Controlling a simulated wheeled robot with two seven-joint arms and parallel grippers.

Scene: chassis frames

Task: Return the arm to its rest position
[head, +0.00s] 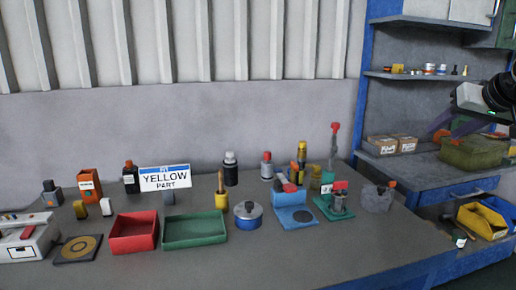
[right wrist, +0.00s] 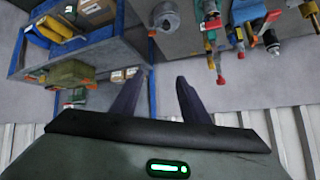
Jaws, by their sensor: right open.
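My right arm comes in from the right edge of the head view. Its gripper (head: 450,128) is raised in front of the shelf unit, to the right of the workbench and well above its top. In the right wrist view the two dark fingers (right wrist: 158,88) stand apart with nothing between them, so the gripper is open and empty. It touches nothing that I can see. My left arm and gripper are not in view.
The shelf unit (head: 362,110) holds cardboard boxes (head: 392,143), a green case (head: 472,153) and a yellow bin (head: 484,222).

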